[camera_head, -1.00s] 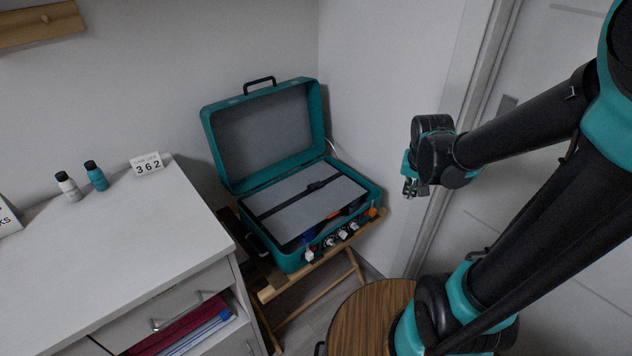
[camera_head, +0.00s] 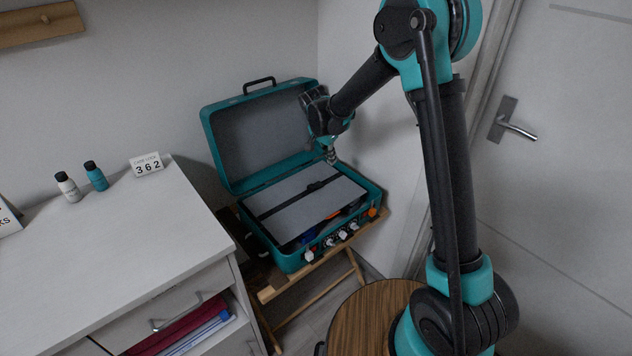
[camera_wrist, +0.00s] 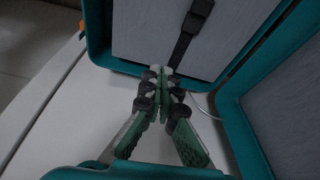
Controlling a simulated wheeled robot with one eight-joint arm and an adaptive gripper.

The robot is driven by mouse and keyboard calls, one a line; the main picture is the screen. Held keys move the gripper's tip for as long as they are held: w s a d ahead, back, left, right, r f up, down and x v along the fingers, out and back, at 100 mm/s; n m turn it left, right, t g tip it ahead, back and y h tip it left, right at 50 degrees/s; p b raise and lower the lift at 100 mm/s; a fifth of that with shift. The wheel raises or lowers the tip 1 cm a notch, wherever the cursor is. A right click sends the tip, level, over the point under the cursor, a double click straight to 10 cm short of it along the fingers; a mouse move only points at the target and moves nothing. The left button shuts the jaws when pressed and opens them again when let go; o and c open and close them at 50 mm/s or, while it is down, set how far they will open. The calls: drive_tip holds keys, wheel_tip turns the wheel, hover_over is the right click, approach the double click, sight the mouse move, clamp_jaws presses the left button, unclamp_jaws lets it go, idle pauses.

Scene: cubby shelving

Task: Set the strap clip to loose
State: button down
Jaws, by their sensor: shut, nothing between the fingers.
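A black strap (camera_head: 290,197) runs across the grey panel inside the open teal case (camera_head: 292,262). A wider dark piece on it, seemingly the strap clip (camera_head: 317,186), sits right of the panel's middle; its setting is too small to tell. In the wrist view the strap (camera_wrist: 181,48) leads up to the clip (camera_wrist: 202,7), cut by the top edge. My gripper (camera_head: 332,158) is shut and empty, by the case's back right corner near the lid. In the wrist view my fingertips (camera_wrist: 160,76) are together, close to the strap's end at the case edge; contact cannot be told.
The raised lid (camera_head: 262,135) stands behind the panel and close to my wrist. Several knobs and an orange part (camera_head: 373,211) line the case's front. The case rests on a wooden folding stand (camera_head: 285,289). A white cabinet (camera_head: 110,250) is at left.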

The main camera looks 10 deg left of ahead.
hover_over(310, 187)
drive_tip(key=w+d, duration=0.2)
drive_tip(key=w, duration=0.1)
wheel_tip(310, 187, down, 2)
drive_tip(key=shift+s+d+f+m, duration=0.1)
drive_tip(key=shift+d+m, duration=0.05)
drive_tip(key=shift+m, duration=0.25)
drive_tip(key=shift+f, duration=0.1)
drive_tip(key=x, duration=0.9)
drive_tip(key=shift+d+f, duration=0.25)
drive_tip(key=shift+f, duration=0.05)
drive_tip(key=shift+s+a, duration=0.8)
drive_tip(key=shift+a, duration=0.05)
drive_tip(key=shift+s+a, duration=0.45)
drive_tip(key=shift+s, duration=0.15)
drive_tip(key=shift+s+a, duration=1.2)
drive_tip(key=shift+s, duration=0.2)
